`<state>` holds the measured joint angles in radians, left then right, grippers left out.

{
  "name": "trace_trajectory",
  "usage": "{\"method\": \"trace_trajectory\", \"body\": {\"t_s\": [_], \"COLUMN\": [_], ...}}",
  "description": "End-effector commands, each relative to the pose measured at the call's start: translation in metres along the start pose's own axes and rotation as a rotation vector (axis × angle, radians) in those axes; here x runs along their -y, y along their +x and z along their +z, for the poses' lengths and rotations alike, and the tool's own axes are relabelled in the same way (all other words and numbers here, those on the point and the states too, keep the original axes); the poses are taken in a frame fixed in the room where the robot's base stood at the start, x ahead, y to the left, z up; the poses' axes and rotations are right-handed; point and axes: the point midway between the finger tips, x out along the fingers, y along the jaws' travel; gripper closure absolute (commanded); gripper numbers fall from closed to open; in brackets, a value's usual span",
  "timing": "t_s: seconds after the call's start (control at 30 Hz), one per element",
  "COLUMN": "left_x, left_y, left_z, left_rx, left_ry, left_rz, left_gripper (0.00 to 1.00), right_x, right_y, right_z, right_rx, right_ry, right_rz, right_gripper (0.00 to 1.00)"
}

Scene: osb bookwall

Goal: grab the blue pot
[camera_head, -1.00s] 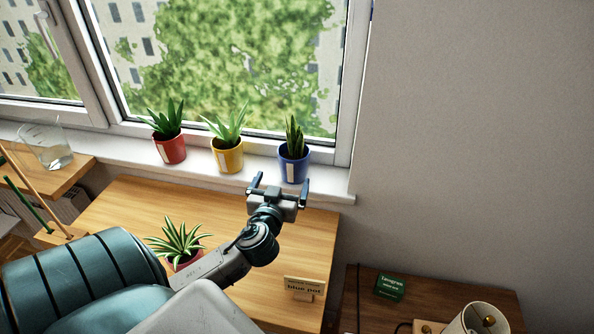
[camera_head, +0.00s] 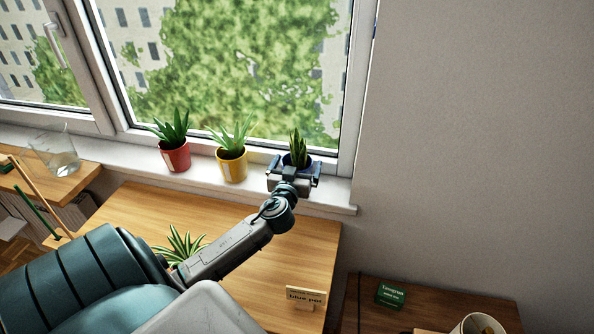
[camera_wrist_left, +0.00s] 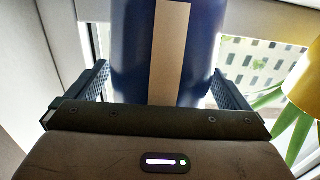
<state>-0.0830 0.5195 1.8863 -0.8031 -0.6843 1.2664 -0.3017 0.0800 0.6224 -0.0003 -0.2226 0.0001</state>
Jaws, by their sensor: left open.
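The blue pot (camera_head: 297,161) with an upright green plant stands on the windowsill, right of the yellow pot. My left gripper (camera_head: 295,170) is at the pot, its open fingers on either side, and it hides most of the pot's lower part in the head view. In the left wrist view the blue pot (camera_wrist_left: 133,50) with its pale label strip fills the space between the fingers of my gripper (camera_wrist_left: 165,90). A small gap shows by the right finger; contact on the left side I cannot tell. My right gripper does not show.
A yellow pot (camera_head: 231,166) and a red pot (camera_head: 174,156) stand left on the sill (camera_head: 335,192). A wooden table (camera_head: 315,245) below holds a "blue pot" sign (camera_head: 305,297) and another plant (camera_head: 182,244). A glass beaker (camera_head: 58,155) is at the far left.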

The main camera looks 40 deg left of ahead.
Motion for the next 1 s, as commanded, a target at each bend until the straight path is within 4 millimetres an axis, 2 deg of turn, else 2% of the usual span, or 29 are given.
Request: {"method": "trace_trajectory", "body": {"t_s": [0.27,0.5,0.57,0.87,1.0], "left_x": [0.0,0.0,0.0,0.0,0.0], "left_y": [0.003,0.003,0.003,0.003,0.004], "left_z": [0.001,0.001,0.001,-0.002,-0.01], "left_rx": [0.0,0.0,0.0,-0.002,-0.004], "left_ry": [0.001,0.001,0.001,0.001,0.002], "left_rz": [0.001,0.001,0.001,0.001,0.001], "left_gripper": [0.0,0.47,0.57,0.57,0.57], "right_x": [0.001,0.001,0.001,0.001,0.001], "right_y": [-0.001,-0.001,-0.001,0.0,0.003], "right_z": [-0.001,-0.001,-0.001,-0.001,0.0], "right_rx": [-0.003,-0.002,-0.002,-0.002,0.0], "right_ry": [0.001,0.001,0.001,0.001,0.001], "right_rz": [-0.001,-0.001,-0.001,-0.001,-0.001], "right_gripper": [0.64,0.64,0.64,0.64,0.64]}}
